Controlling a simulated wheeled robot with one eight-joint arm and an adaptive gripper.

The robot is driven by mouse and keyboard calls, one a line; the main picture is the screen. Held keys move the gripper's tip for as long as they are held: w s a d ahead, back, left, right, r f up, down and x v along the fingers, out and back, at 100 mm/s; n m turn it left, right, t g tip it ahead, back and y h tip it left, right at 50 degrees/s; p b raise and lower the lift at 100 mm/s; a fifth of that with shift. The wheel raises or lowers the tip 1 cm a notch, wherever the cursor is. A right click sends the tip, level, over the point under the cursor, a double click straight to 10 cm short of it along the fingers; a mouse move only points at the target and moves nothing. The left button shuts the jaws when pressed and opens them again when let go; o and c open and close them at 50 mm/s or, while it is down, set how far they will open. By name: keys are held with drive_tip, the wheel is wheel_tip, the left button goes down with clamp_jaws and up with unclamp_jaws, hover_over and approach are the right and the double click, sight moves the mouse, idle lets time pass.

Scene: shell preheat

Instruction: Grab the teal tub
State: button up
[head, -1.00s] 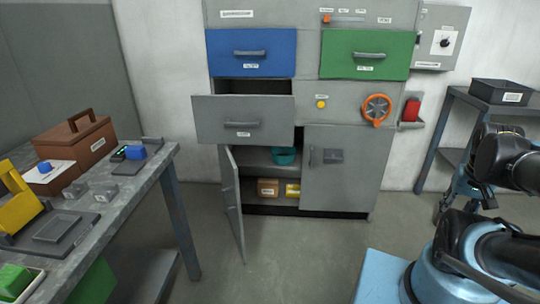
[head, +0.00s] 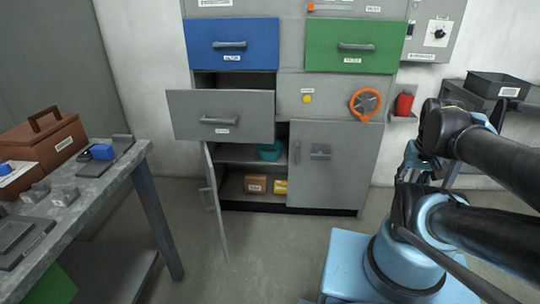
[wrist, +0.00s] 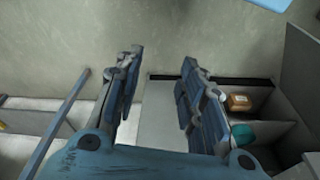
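The teal tub (head: 270,151) sits on the upper shelf inside the grey cabinet, behind the open left door (head: 214,203). The pulled-out grey drawer (head: 221,115) is above it, and the tub shows only partly.
A brown box (head: 256,183) and a yellow box (head: 281,187) stand on the lower shelf. The right cabinet door (head: 329,165) is shut. A cluttered workbench (head: 122,163) is at left. Floor before the cabinet is clear.

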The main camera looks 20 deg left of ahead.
drive_tip(key=w+a+r+m+t+y, duration=0.1)
drive_tip(key=w+a+r+m, duration=0.25)
drive_tip(key=w, duration=0.45)
drive_tip(key=w+a+r+m+y, duration=0.1)
drive_tip(key=w+a+r+m, duration=0.1)
drive_tip(key=w+a, duration=0.45)
drive_tip(key=w+a+f+m+t+y, duration=0.1)
drive_tip(key=w+a+m, duration=0.2)
drive_tip(key=w+a, duration=0.35)
drive_tip(key=w+a+f+m, duration=0.15)
drive_tip(key=w+a, duration=0.25)
drive_tip(key=w, duration=0.5)
drive_tip(key=m+y, duration=0.5)
drive_tip(key=m, duration=0.7)
hover_over(263, 154)
drive_tip(key=s+d, duration=0.6)
drive_tip(key=d, duration=0.4)
wheel_tip(263, 154, down, 22)
drive_tip(key=x, duration=1.7)
drive_tip(key=shift+w+d+f, duration=0.1)
drive_tip(key=shift+w+d, duration=0.1)
drive_tip(key=shift+w, duration=0.15)
clamp_jaws()
